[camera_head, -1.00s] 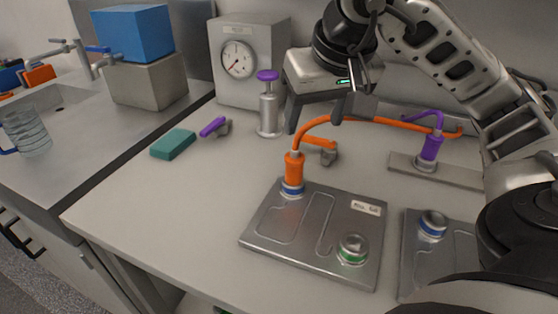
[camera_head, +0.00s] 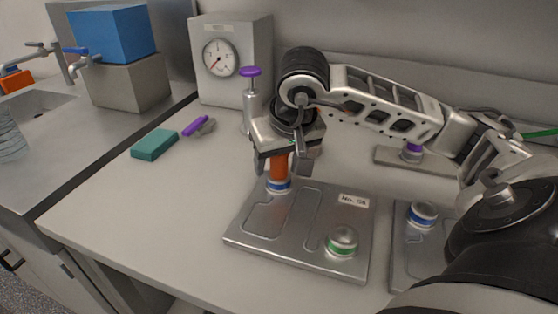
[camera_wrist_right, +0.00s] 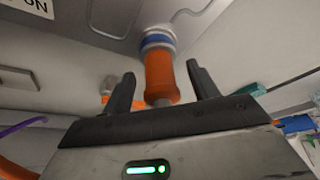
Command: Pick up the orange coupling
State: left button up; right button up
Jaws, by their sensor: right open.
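The orange coupling (camera_head: 279,166) stands upright on the blue-ringed port (camera_head: 278,184) of the metal plate marked "No. 5X" (camera_head: 300,262). My right gripper (camera_head: 277,168) is over it from above, with its fingers down at either side of the coupling. In the right wrist view the coupling (camera_wrist_right: 160,78) lies between the two open fingers of my right gripper (camera_wrist_right: 160,85), with gaps visible on both sides. The hose at its top is mostly hidden by my right arm in the head view. My left gripper is not in view.
A green-ringed port (camera_head: 342,241) is on the same plate. A second plate (camera_head: 405,250) lies to the right. Behind are a purple-topped cylinder (camera_head: 251,105), a gauge box (camera_head: 236,60) and a purple-handled valve (camera_head: 200,126). A teal block (camera_head: 155,144) lies left; the front left counter is clear.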

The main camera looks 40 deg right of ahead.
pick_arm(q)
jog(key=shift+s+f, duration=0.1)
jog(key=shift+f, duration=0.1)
pick_arm(e)
jog(key=shift+f, duration=0.15)
jog(key=c, duration=1.3)
jog(key=shift+o, duration=0.2)
jog(key=shift+w+r, duration=0.1)
jog(key=shift+r, duration=0.4)
notch_tip(320, 180, up, 2)
jog(key=shift+r, duration=0.2)
pick_arm(q)
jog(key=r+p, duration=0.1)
jog(key=p, duration=0.1)
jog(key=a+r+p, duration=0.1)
jog(key=p, duration=0.2)
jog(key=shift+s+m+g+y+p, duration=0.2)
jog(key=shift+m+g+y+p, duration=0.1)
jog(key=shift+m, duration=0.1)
pick_arm(e)
jog(key=s+a+r, duration=0.7)
jog(key=a+r, duration=0.2)
jog(key=a, duration=0.2)
jog(key=shift+s+a+r, duration=0.35)
jog(key=shift+s, duration=0.05)
